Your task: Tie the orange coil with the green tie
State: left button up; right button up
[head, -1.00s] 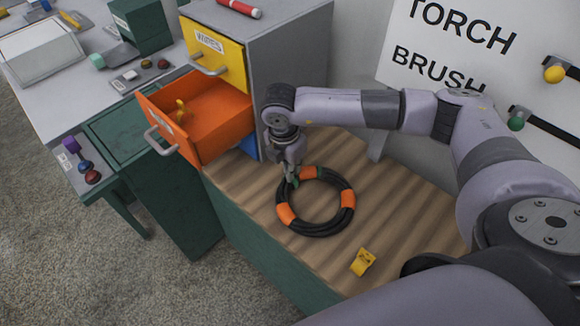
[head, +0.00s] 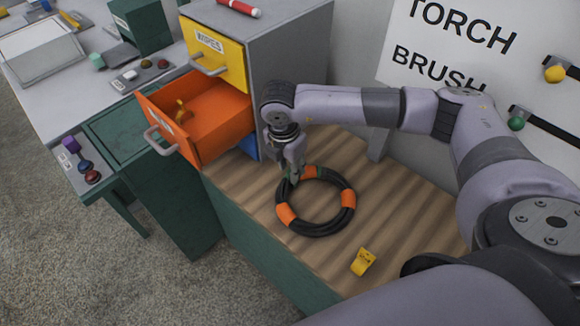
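The coil (head: 320,232) is a black ring with several orange bands, lying flat on the wooden worktop. My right gripper (head: 290,178) points down at the coil's far left edge, beside an orange band (head: 309,172). A small dark green piece (head: 296,177), perhaps the green tie, shows at the fingertips. It is too small to tell whether the fingers hold it or whether it is around the coil. My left gripper is not in view.
A yellow clip-like piece (head: 363,262) lies on the worktop (head: 395,215) in front of the coil. An open orange drawer (head: 215,120) juts out at left, below a yellow drawer (head: 215,48). The worktop right of the coil is clear.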

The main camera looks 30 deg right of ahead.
notch_tip(320, 180, up, 11)
jog(key=a, duration=0.1)
jog(key=shift+s+a+r, duration=0.15)
jog(key=shift+s+a, duration=0.05)
jog(key=shift+s, duration=0.05)
